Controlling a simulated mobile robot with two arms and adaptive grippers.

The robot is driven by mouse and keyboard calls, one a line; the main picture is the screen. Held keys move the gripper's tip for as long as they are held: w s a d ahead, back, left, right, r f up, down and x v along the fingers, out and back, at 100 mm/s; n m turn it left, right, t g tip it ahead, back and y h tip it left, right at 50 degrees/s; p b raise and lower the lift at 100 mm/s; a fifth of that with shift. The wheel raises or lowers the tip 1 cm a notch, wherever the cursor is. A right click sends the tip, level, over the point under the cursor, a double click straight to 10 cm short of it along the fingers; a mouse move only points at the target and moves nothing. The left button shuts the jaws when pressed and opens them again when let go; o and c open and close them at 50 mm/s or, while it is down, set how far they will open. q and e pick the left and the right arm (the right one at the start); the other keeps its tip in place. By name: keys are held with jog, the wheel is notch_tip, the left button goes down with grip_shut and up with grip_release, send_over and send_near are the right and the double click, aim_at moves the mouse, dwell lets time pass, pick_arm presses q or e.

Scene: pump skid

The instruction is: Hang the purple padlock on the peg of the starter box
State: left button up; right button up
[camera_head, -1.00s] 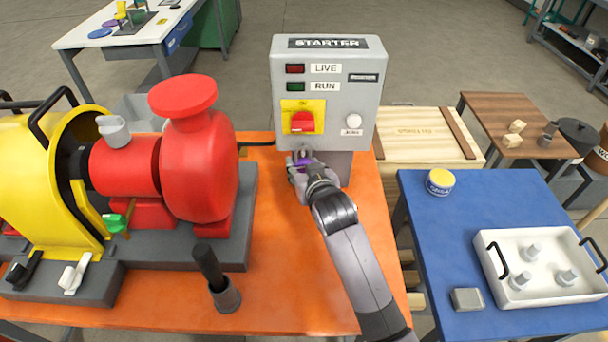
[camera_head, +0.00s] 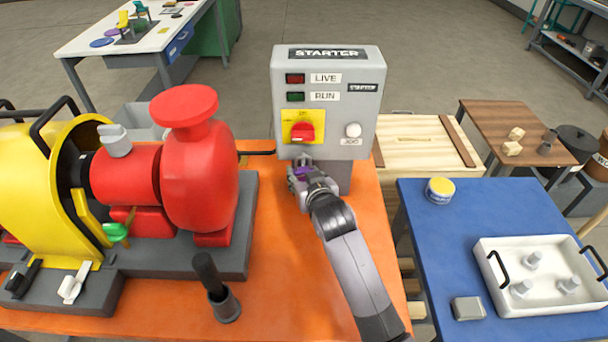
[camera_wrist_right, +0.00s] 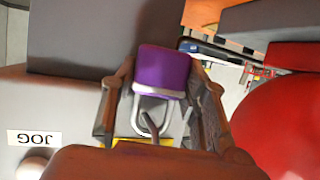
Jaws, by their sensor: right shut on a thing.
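The grey starter box (camera_head: 350,122) stands at the back of the orange bench, with a red knob on a yellow plate. My right gripper (camera_head: 303,172) is just under the box's lower left edge. It is shut on the purple padlock (camera_wrist_right: 163,73), whose body sits between the fingers in the right wrist view. The padlock's metal shackle (camera_wrist_right: 138,105) points toward the box face. A thin dark piece (camera_wrist_right: 151,124), perhaps the peg, shows within the shackle's outline. I cannot tell whether it passes through the shackle. My left gripper is not in view.
The red pump (camera_head: 200,180) stands close to the left of my right gripper. A dark handle in a grey cup (camera_head: 224,304) is on the bench front. The blue table (camera_head: 420,240) with a white tray (camera_head: 490,298) is to the right.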

jog(key=o, duration=1.3)
jog(key=shift+o, duration=0.2)
jog(key=v, duration=1.2)
